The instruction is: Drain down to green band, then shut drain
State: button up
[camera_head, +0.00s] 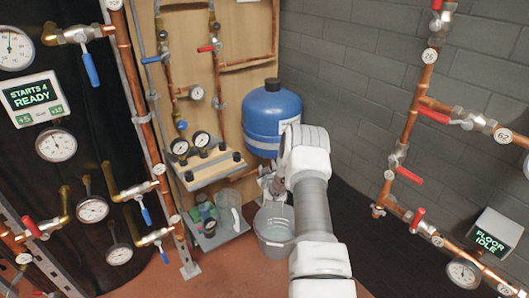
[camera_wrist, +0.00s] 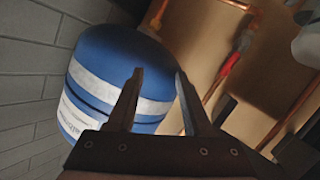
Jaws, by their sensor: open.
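A blue tank (camera_head: 272,125) with pale bands stands against the wooden board, above a grey bucket (camera_head: 275,247) on the floor. My gripper (camera_head: 266,182) is just under the tank and above the bucket, partly hidden behind my wrist. In the wrist view my gripper (camera_wrist: 160,76) is open, with nothing between its fingers. The tank (camera_wrist: 110,60) fills the view behind the fingers. A red valve handle (camera_wrist: 231,63) sits on a pipe to the right, apart from the fingers. I cannot make out a green band on any gauge, nor tell which valve is the drain.
Two dark-faced gauges (camera_head: 190,146) stand on a small shelf left of the tank. A low tray (camera_head: 215,238) holds a clear jug (camera_head: 229,212) and small bottles. Copper pipes with red-handled valves (camera_head: 434,115) line the right wall. A "Starts 4 Ready" display (camera_head: 32,100) hangs left.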

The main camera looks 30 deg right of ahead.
notch_tip(320, 180, up, 6)
jog(key=w+a+p, duration=0.1)
jog(key=a, duration=0.1)
jog(key=shift+r+y, duration=0.25)
jog(key=shift+y, duration=0.15)
